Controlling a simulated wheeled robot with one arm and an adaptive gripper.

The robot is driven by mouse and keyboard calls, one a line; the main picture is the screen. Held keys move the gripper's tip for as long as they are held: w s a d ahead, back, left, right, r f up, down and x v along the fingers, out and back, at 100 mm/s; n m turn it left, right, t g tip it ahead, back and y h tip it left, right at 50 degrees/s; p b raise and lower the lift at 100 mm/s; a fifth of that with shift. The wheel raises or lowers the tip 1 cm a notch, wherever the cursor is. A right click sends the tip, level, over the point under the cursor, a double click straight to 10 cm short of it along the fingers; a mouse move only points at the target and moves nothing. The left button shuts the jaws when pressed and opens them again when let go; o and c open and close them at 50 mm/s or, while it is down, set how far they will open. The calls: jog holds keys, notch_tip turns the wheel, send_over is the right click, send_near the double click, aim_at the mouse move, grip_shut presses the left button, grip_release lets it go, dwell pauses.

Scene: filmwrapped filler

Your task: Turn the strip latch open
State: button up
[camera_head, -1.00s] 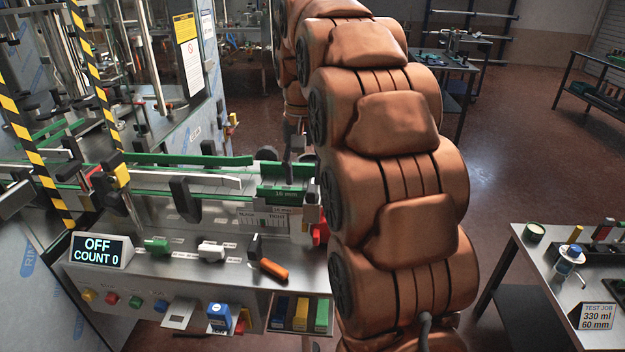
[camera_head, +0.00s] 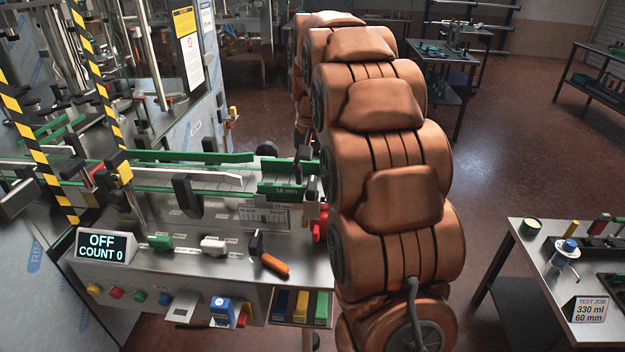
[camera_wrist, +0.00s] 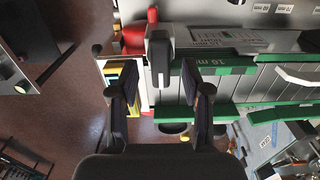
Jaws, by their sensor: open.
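The black strip latch lever (camera_wrist: 160,55) shows in the wrist view at the end of the green strip (camera_wrist: 228,65) marked in mm. In the head view the green strip (camera_head: 283,190) runs up to my arm, which hides most of that end. My gripper (camera_wrist: 150,80) is open. Its two dark fingers stand apart in the wrist view, with the lever ahead in the gap between them. No contact shows, and the height between fingertips and lever is hard to tell. In the head view only a dark part of my gripper (camera_head: 303,158) shows beside the arm.
A red part (camera_wrist: 133,38) sits close beside the lever. The conveyor's green guide rails (camera_head: 190,157) run left. Open floor (camera_head: 510,150) lies right.

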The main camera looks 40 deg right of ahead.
jog(key=shift+f+p, duration=0.35)
jog(key=shift+f, duration=0.95)
grip_shut()
